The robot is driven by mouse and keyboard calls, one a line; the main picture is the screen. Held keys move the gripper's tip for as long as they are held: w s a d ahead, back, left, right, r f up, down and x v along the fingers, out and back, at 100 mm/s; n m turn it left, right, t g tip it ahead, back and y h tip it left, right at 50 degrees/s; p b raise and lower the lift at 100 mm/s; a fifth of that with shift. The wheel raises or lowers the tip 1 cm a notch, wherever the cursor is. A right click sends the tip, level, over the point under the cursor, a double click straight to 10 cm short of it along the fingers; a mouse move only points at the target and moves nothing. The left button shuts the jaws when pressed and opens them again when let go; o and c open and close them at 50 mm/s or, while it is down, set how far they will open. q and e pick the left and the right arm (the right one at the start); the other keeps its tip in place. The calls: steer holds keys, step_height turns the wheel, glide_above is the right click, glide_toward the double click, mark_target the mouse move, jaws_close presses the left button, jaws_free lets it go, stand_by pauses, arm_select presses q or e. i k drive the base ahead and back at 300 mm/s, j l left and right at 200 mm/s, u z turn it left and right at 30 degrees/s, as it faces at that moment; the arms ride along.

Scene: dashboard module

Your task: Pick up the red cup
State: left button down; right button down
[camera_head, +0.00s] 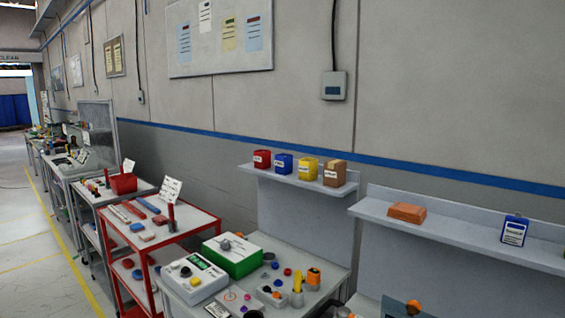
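A red cup-like container (262,158) with a white label stands upright on the wall shelf (300,185). It is the leftmost in a row there, left of a blue one (283,164). I cannot tell for sure that it is the red cup, and no other clear red cup shows. Neither of my grippers is in view.
A yellow container (307,169) and a brown box (335,173) share the shelf. Below stands a bench with a green-and-white box (232,255) and several small parts. A red trolley (170,238) stands left of it. The floor (25,250) at far left is clear.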

mark_target(262, 157)
steer(key=z, duration=0.5)
steer(key=i+j+z, duration=0.15)
steer(key=j+z, duration=0.45)
steer(key=j, duration=0.25)
steer(key=i+j+z, duration=0.1)
steer(key=j+z, duration=0.2)
steer(key=j, duration=0.15)
